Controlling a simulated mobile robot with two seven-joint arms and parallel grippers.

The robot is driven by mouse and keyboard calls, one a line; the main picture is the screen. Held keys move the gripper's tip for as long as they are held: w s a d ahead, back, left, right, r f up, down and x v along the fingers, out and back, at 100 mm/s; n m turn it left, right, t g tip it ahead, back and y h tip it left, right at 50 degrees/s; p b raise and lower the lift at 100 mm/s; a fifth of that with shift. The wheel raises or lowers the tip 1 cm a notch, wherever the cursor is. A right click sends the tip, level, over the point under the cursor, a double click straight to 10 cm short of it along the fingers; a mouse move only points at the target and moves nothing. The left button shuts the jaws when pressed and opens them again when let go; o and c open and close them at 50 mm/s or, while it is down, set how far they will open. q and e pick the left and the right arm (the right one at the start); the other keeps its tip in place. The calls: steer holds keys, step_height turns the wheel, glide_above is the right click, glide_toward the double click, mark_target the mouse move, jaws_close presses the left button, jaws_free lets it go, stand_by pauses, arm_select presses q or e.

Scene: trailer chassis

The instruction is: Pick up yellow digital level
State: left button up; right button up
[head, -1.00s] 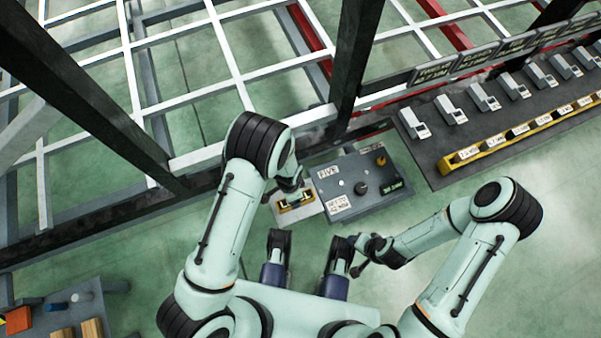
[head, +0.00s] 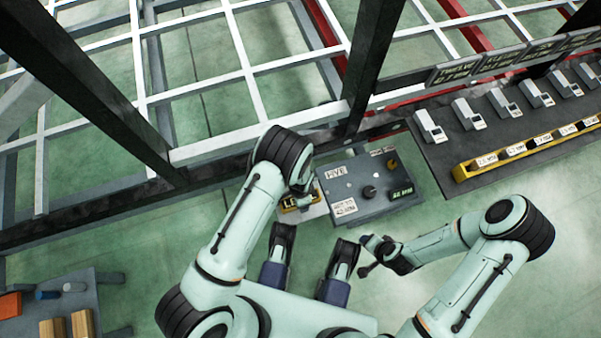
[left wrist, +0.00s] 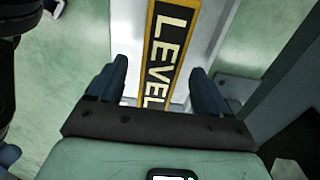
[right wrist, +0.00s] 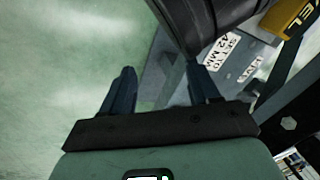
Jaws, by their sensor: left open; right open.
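The yellow digital level (left wrist: 165,50) has a black face with the word LEVEL. In the left wrist view it lies on a pale plate between my left gripper's two fingers (left wrist: 158,88), with a gap on each side. In the head view only part of the level (head: 289,204) shows, beside the grey control box; my left gripper (head: 300,200) is mostly hidden by its own wrist. A yellow end of the level also shows in the right wrist view (right wrist: 290,14). My right gripper (head: 366,270) is open and empty, off to the right over the floor; its fingers (right wrist: 160,90) show apart.
The grey control box (head: 362,207) with knobs and labels stands right of the level. A dark bench (head: 445,160) with several grey devices and a yellow rail is at right. The white-barred chassis frame (head: 215,150) and dark posts rise behind. A small table (head: 95,285) is lower left.

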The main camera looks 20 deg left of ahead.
arm_select(q)
step_height(320, 180, down, 2)
steer(key=shift+f, duration=0.2)
steer(key=c, duration=1.3)
arm_select(e)
steer(key=shift+s+d+f+g, duration=0.1)
steer(key=shift+s+f+g, duration=0.2)
steer(key=shift+s+f, duration=0.6)
arm_select(q)
steer(key=shift+r, duration=0.1)
arm_select(e)
steer(key=shift+r, duration=0.1)
